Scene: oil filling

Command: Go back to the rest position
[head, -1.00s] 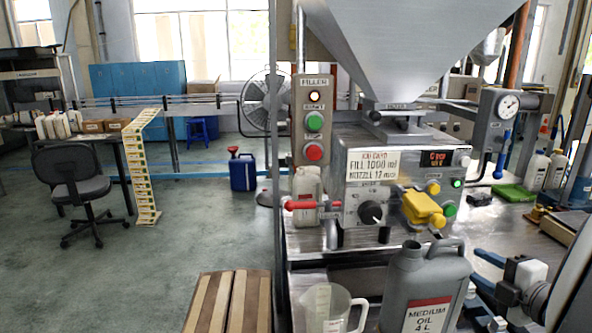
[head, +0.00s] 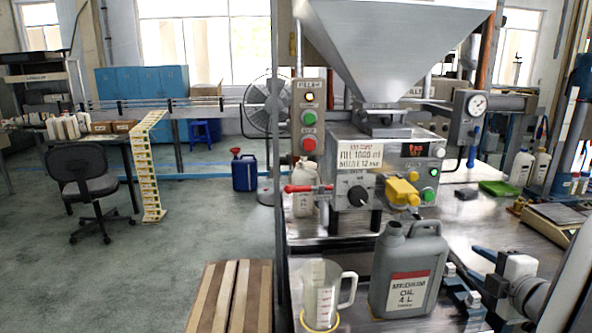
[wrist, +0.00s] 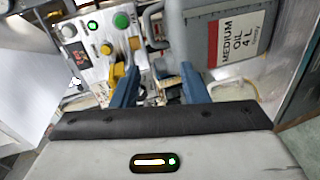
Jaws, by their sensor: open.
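My gripper (head: 482,273) is at the lower right of the head view, its blue fingers apart. In the wrist view my gripper (wrist: 160,84) also shows open, with nothing held between the fingers. A grey jug labelled "MEDIUM OIL 4 L" (head: 408,270) stands upright on the bench just left of the gripper, and it shows at the upper right of the wrist view (wrist: 238,40). The gripper looks apart from it.
The filling machine (head: 385,165) with its hopper (head: 395,45) stands behind the jug. A clear measuring jug (head: 322,290) stands at the front left of the bench. A scale (head: 550,218) and a green tray (head: 498,188) are on the right. Open floor (head: 190,225) lies to the left.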

